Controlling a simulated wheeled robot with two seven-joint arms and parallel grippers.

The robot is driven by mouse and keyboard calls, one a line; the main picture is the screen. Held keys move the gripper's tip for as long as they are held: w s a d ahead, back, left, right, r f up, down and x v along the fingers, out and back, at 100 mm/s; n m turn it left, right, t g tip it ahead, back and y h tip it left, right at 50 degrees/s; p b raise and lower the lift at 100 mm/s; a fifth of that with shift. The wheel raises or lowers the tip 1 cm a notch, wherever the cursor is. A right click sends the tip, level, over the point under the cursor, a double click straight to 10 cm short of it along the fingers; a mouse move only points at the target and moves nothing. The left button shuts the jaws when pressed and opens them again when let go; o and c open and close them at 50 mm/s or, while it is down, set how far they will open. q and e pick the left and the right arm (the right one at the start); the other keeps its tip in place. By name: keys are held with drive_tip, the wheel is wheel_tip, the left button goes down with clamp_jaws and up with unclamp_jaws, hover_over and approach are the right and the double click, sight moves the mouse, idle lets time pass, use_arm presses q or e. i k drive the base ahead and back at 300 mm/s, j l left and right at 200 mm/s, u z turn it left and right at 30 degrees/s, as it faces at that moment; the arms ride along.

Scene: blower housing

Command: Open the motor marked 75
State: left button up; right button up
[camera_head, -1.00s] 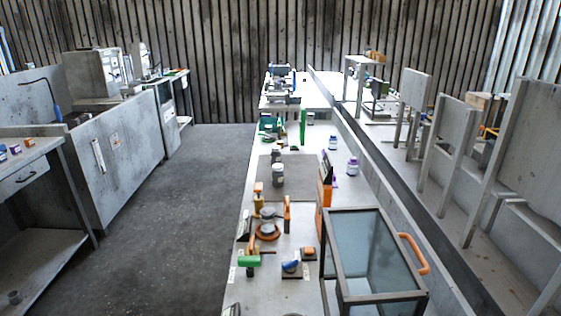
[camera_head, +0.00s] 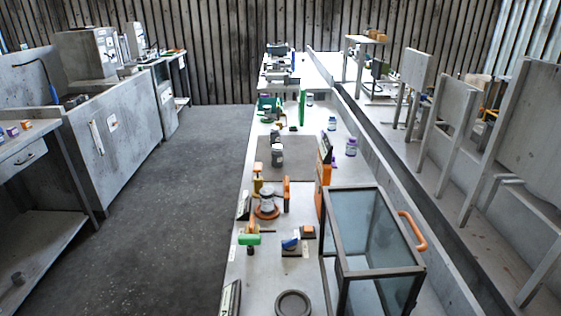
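No motor marked 75 can be made out; no such marking is readable at this size. A round grey part on an orange-brown base (camera_head: 267,204) stands on the long workbench (camera_head: 238,278), between two orange upright pieces. A dark grey cylindrical part (camera_head: 277,155) stands on a grey mat (camera_head: 299,164) farther back. A dark round ring (camera_head: 293,304) lies at the near edge of the picture. Neither of my grippers is in view.
A framed glass box (camera_head: 373,249) with an orange handle (camera_head: 413,231) stands at the right of the bench. A green-handled tool (camera_head: 250,239) and a blue part (camera_head: 290,243) lie near the front. Open floor (camera_head: 190,190) lies left of the bench.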

sight(277, 158)
drive_tip(key=k+j, duration=0.1)
drive_tip(key=j, duration=0.25)
drive_tip(key=k+j+z, duration=0.15)
drive_tip(key=j, duration=0.2)
drive_tip(key=k+j, duration=0.1)
drive_tip(key=j, duration=0.25)
drive_tip(key=i+j+z, duration=0.1)
drive_tip(key=j+z, duration=0.2)
drive_tip(key=j, duration=0.4)
drive_tip(key=j+z, duration=0.3)
drive_tip(key=j, duration=0.4)
drive_tip(key=i+j+z, duration=0.3)
drive_tip(key=j, duration=0.35)
drive_tip(key=i+j+z, duration=0.15)
drive_tip(key=i+j, duration=0.15)
drive_tip(key=i+j+z, duration=0.15)
drive_tip(key=j, duration=0.3)
